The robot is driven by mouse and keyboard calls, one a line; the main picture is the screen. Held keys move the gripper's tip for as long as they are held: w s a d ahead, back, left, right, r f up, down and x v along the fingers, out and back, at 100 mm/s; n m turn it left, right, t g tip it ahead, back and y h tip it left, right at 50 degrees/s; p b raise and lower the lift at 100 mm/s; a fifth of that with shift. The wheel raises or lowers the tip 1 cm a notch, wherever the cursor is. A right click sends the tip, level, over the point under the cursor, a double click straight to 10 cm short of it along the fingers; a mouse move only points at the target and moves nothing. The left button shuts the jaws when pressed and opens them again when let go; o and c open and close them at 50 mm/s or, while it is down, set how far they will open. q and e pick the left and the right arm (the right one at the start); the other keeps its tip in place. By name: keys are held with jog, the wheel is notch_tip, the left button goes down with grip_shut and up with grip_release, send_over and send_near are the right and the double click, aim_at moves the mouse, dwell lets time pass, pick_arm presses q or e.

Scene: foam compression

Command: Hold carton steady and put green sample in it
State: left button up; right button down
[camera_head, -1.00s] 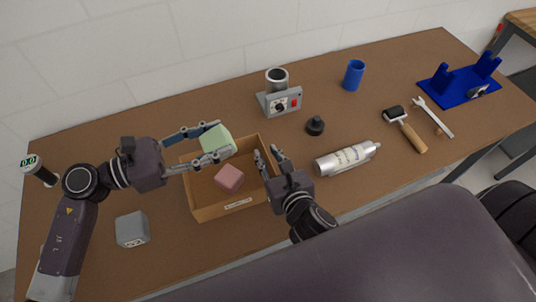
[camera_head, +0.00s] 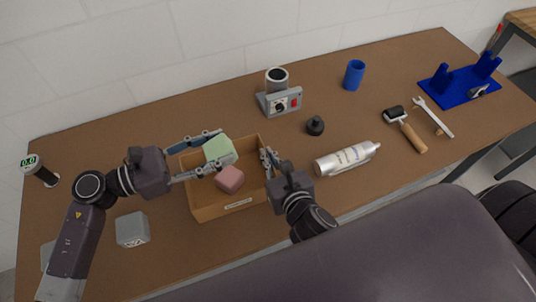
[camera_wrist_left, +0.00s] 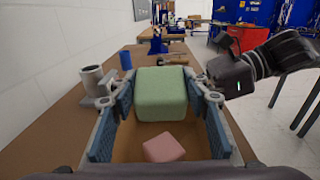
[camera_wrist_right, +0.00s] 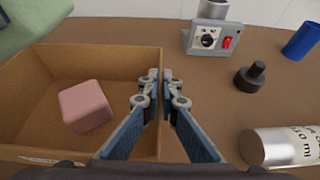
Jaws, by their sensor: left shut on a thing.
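The open cardboard carton (camera_head: 205,212) stands on the table with a pink block (camera_head: 231,180) inside. My left gripper (camera_head: 208,152) is shut on the green sample (camera_head: 219,149) and holds it over the carton's back part. The green sample also shows between the fingers in the left wrist view (camera_wrist_left: 161,93) and at the top left of the right wrist view (camera_wrist_right: 28,22). My right gripper (camera_head: 269,156) is at the carton's right wall, one finger on each side of it. In the right wrist view its fingertips (camera_wrist_right: 161,88) are close together on that wall.
A grey block (camera_head: 132,229) lies left of the carton. A blue cup (camera_head: 354,75), roller (camera_head: 405,128), wrench (camera_head: 433,117) and blue stand (camera_head: 460,86) lie farther right.

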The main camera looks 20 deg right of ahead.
pick_arm(q)
jog(key=shift+f, duration=4.15)
jog(key=o, duration=0.9)
jog(key=a, duration=1.2)
jog(key=shift+s+r, duration=0.25)
jog(key=shift+s, duration=0.1)
pick_arm(e)
jog(key=c, duration=2.1)
grip_release()
